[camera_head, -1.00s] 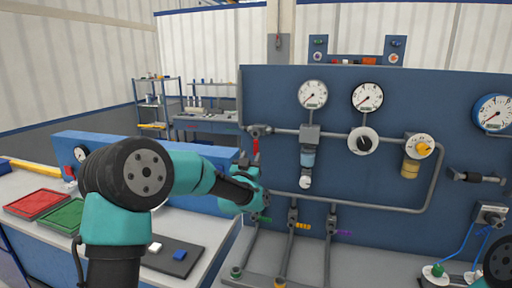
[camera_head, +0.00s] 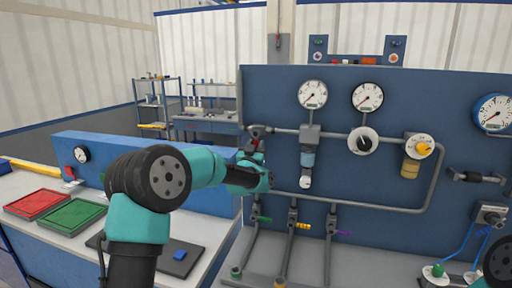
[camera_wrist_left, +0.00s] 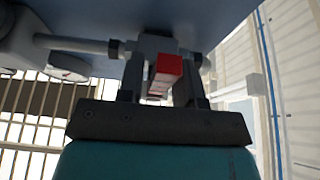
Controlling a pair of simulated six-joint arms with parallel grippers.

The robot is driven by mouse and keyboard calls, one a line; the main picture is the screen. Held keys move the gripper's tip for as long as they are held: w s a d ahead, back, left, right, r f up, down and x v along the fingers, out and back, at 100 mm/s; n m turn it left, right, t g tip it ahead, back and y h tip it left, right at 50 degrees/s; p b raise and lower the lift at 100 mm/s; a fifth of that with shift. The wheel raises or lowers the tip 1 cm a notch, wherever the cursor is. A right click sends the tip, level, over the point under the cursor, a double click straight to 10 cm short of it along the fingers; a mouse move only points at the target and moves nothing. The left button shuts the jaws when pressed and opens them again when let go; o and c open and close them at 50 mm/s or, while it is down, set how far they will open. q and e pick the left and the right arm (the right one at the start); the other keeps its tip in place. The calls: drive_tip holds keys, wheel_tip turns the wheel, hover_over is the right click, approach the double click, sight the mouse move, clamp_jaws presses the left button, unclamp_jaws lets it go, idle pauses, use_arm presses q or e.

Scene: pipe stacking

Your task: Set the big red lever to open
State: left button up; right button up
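The big red lever (camera_head: 255,131) is on the pipe valve at the left edge of the blue panel. Most of it is hidden behind my left gripper (camera_head: 257,157) in the head view. In the left wrist view the red handle (camera_wrist_left: 167,70) lies between the two dark fingers of my left gripper (camera_wrist_left: 163,80), nearer the right finger. The fingers look spread, and I see a gap on the handle's left side. Only a dark piece of my right arm shows at the lower right edge; its gripper is out of view.
The pipe (camera_head: 285,131) runs right from the valve under two gauges to a grey dial (camera_head: 363,141) and a yellow knob (camera_head: 423,149). Small green, yellow and purple levers sit below. A red tray (camera_head: 38,204) and green tray (camera_head: 72,216) lie on the left bench.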

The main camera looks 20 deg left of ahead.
use_arm(q)
clamp_jaws()
